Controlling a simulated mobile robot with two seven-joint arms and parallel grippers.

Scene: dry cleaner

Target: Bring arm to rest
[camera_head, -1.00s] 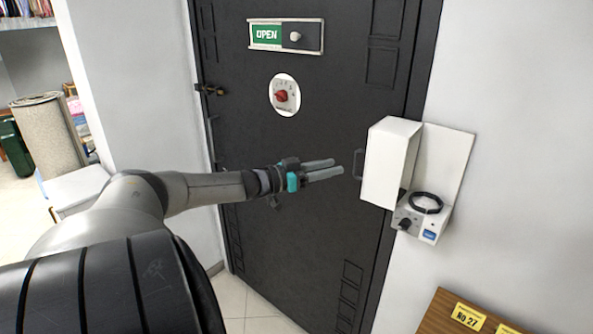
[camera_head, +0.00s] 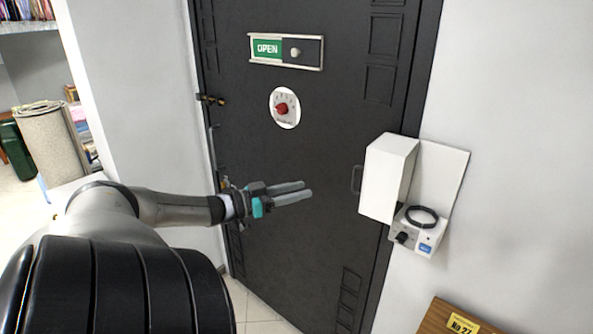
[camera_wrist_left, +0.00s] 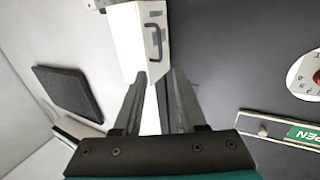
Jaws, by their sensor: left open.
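My left arm comes in from the left in the head view. Its gripper (camera_head: 308,190) is in front of the dark door (camera_head: 330,150), with its two grey fingers apart and nothing between them. In the left wrist view the same two fingers (camera_wrist_left: 158,80) point toward a white box with a dark handle, with a gap between them. My right gripper does not show in these frames.
A white wall box (camera_head: 385,180) with an open cover and a black ring (camera_head: 422,216) is right of the door. An OPEN slide sign (camera_head: 285,50) and a red-knob dial (camera_head: 283,108) are on the door. A wooden board (camera_head: 445,318) is at lower right.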

